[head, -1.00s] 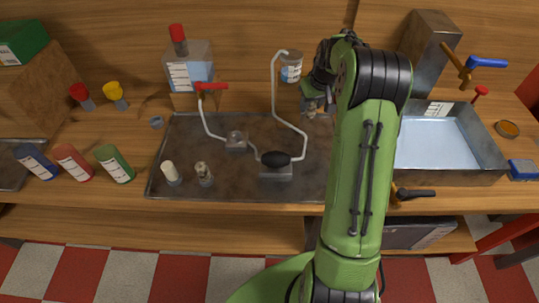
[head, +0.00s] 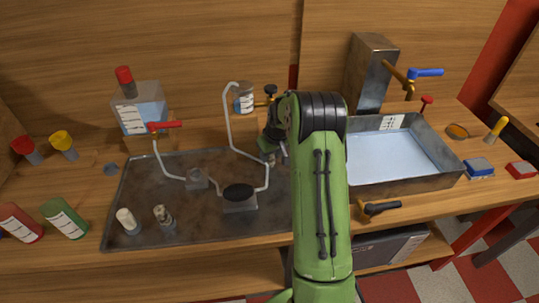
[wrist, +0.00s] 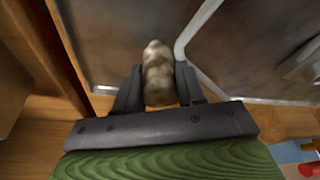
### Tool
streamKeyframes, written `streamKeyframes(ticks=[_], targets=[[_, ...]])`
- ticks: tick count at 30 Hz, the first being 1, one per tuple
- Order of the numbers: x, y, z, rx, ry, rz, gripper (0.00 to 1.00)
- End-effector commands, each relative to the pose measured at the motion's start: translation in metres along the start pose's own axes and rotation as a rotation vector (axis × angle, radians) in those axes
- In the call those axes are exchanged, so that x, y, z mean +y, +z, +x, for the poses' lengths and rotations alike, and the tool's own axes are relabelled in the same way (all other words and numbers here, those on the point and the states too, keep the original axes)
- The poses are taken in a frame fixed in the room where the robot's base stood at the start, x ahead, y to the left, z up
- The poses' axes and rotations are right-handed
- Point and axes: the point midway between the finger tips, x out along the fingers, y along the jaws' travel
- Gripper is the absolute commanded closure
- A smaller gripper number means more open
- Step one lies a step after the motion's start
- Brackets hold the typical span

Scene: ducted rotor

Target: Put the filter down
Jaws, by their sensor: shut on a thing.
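My gripper (wrist: 159,85) is shut on a filter (wrist: 158,72), a mottled beige-grey cylinder with a rounded end, in the wrist view. In the head view my gripper (head: 270,158) is near the back right corner of the dark metal tray (head: 200,235), partly hidden by my arm; the held filter is not clear there. In the wrist view the tray (wrist: 125,30) lies beneath the filter; I cannot tell whether they touch. A white filter-like cylinder (head: 128,221) and a stained one (head: 164,216) stand at the tray's front left.
A bent pale tube (head: 231,120) runs over the tray beside my gripper; it is also close in the wrist view (wrist: 190,35). A labelled jar (head: 244,98) and a tank (head: 140,108) stand behind. A water basin (head: 395,185) is right of my arm. The tray's front middle is clear.

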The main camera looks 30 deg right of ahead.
Motion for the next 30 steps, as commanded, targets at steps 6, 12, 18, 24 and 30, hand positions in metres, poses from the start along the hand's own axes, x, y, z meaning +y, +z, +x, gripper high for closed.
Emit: streamKeyframes(ticks=[6,12,18,24,30], targets=[[0.000,0.001,0.003,0.000,0.000,0.000,0.41],[0.000,0.001,0.003,0.000,0.000,0.000,0.35],[0.000,-0.001,-0.008,0.002,0.001,0.000,0.35],[0.001,-0.002,-0.060,0.005,0.003,0.001,0.35],[0.001,-0.001,-0.106,0.001,0.002,0.001,0.35]])
